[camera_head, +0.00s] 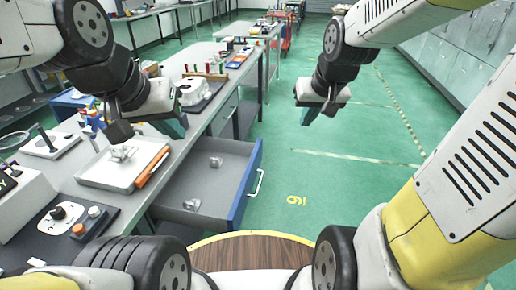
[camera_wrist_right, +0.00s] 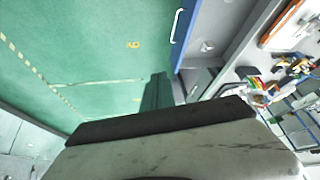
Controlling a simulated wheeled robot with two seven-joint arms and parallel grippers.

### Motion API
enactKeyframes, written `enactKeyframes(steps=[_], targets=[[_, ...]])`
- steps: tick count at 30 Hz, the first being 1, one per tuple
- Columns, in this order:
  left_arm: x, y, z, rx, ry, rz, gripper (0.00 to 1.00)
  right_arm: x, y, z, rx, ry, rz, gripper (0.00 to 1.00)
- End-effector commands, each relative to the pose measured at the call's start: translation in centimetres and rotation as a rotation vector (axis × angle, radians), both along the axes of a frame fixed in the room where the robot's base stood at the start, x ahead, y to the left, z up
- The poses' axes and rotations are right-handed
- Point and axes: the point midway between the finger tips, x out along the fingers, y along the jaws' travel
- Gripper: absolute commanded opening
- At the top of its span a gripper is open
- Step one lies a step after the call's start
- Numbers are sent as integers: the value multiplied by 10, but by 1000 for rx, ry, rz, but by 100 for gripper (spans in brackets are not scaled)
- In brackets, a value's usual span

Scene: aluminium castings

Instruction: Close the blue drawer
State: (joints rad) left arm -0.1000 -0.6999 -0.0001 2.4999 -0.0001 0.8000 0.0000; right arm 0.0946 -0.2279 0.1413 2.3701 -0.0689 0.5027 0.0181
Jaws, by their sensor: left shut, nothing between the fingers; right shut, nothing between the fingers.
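The blue drawer (camera_head: 244,195) stands pulled out from under the workbench at the middle left. Its front is blue with a white handle (camera_head: 257,184), and its grey inside holds a few small metal castings (camera_head: 192,205). The drawer front also shows in the right wrist view (camera_wrist_right: 188,36), with its handle at the top. My left gripper (camera_head: 180,128) is shut and empty over the bench, beyond the open drawer. My right gripper (camera_head: 306,121) is shut and empty above the green floor, to the right of the drawer and apart from it.
A white tray (camera_head: 90,176) with a casting and an orange tool lies on the bench left of the drawer. A grey fixture (camera_head: 192,88) stands farther back. The green floor right of the drawer is clear. A round wooden top (camera_head: 250,254) is in front.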

Motion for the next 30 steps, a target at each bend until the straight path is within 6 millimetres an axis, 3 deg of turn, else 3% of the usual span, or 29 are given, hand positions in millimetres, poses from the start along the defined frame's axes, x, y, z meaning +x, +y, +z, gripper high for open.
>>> enactKeyframes(steps=[3,9,18,24,30], targets=[[0,0,0,0,0,0,0,41,-1,-40,10,28,-1,0],[0,0,0,0,0,0,0,98,1,-114,72,46,-2,0],[0,0,0,0,0,0,0,154,14,-232,249,41,-47,0],[0,0,0,0,0,0,0,168,22,-277,340,25,-88,0],[0,0,0,0,0,0,0,175,27,-291,363,17,-99,0]])
